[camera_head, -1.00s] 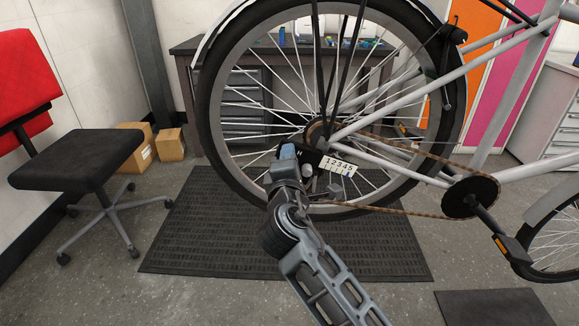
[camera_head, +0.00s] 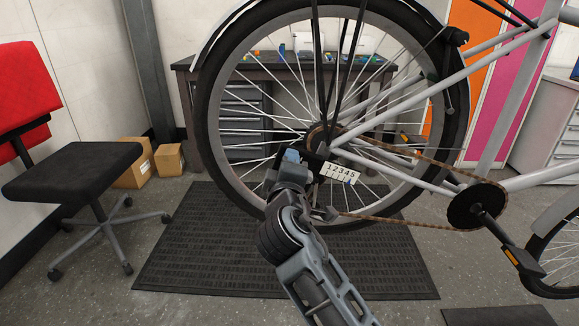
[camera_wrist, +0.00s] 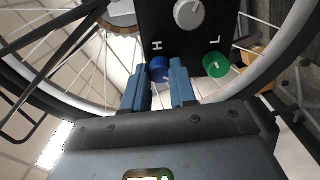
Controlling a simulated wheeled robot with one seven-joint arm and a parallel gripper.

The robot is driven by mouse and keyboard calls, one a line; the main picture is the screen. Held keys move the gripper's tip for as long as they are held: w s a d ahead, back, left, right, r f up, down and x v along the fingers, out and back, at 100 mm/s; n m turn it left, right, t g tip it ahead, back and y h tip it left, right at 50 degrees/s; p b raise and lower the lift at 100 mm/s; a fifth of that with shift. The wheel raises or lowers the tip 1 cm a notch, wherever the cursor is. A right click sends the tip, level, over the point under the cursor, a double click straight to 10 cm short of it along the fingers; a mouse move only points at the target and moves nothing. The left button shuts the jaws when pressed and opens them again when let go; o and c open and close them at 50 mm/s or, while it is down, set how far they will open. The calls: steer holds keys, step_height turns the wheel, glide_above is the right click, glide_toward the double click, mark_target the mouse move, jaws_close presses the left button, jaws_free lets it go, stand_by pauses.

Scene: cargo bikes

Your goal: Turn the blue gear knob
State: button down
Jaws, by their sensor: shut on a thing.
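The blue gear knob (camera_wrist: 159,68) sits at the lower edge of a black gear box (camera_wrist: 188,45), by the letter H, in the wrist view. My gripper (camera_wrist: 158,72) has its two blue-grey fingers on either side of this knob, shut on it. A green knob (camera_wrist: 216,64) by the letter L and a larger grey knob (camera_wrist: 189,13) on the same box are not held. My gripper hides the blue knob there.
The bicycle's rear wheel (camera_head: 214,165) stands over a black mat (camera_head: 190,255). The chain (camera_head: 415,215) and crank are to the right. A black and red chair (camera_head: 75,170) and cardboard boxes (camera_head: 168,160) are at left. A workbench (camera_head: 185,65) stands behind the wheel.

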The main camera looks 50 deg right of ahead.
steer(key=c, duration=0.9)
jaws_free()
steer(key=v, duration=0.7)
steer(key=shift+s+a, duration=0.3)
